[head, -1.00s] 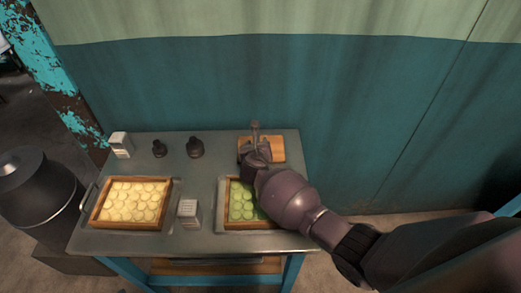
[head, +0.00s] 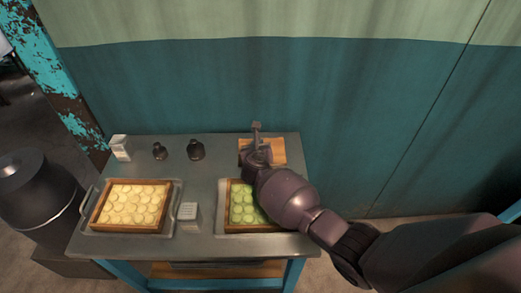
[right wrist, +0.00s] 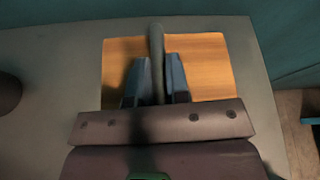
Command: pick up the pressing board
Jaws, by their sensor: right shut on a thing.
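The pressing board (head: 276,146) is a flat wooden square with an upright handle (head: 256,130), at the back right of the metal table. In the right wrist view the board (right wrist: 205,70) lies below my gripper and its grey handle (right wrist: 156,50) stands between the fingers. My right gripper (head: 258,150) is shut on this handle; it also shows in the right wrist view (right wrist: 157,80). The arm hides part of the board. I cannot tell whether the board touches the table. My left gripper is not in view.
A wooden tray of green rounds (head: 247,205) is just in front of the board, partly under my arm. A tray of pale rounds (head: 133,205) is at left. A white box (head: 188,213), two dark weights (head: 195,149) and a white carton (head: 120,147) stand on the table (head: 205,180).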

